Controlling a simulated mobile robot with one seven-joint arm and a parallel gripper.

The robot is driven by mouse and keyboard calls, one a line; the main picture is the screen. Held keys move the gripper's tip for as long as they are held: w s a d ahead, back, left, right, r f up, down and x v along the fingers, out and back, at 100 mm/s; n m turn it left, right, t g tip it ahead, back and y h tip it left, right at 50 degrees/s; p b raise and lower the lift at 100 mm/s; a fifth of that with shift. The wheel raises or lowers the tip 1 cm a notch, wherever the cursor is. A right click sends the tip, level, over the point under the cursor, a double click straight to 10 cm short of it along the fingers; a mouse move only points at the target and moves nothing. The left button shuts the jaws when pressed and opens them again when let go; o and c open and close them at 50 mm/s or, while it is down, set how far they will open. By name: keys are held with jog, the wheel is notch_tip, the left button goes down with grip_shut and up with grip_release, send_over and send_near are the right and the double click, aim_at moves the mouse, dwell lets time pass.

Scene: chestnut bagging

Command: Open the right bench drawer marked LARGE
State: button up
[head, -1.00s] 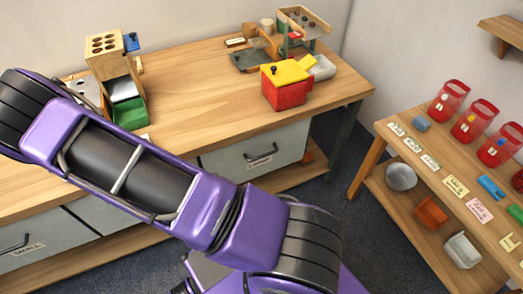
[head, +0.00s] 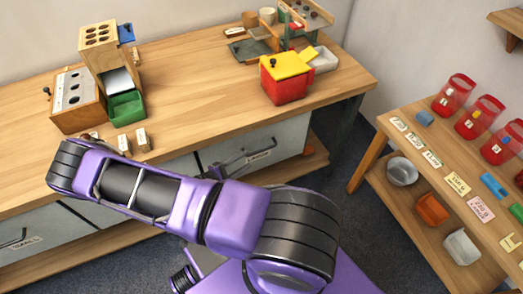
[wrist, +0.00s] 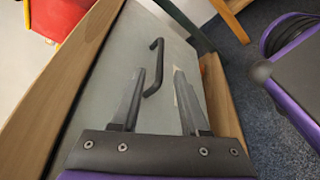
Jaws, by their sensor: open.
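The right bench drawer (head: 285,142) has a pale grey front with a label that reads LARGE (head: 258,155). Its front looks flush with the bench, so it appears shut. In the wrist view the drawer front (wrist: 115,75) fills the middle, and its dark bar handle (wrist: 155,65) shows ahead between my fingers. My gripper (wrist: 159,71) is open and empty, one finger on each side of the handle's line. I cannot tell whether a finger touches the handle. In the head view my gripper is in front of the drawer, partly hidden by my arm.
The wooden bench top (head: 200,85) overhangs the drawers. A red box with a yellow lid (head: 285,78) stands above near the edge. Another drawer, labelled SMALL (head: 25,243), is at the left. A shelf rack (head: 385,130) stands to the right, with dark floor between.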

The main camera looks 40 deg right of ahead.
aim_at(259, 152)
jog(key=x, duration=0.9)
jog(key=shift+f, duration=0.1)
grip_shut()
dwell(1.1)
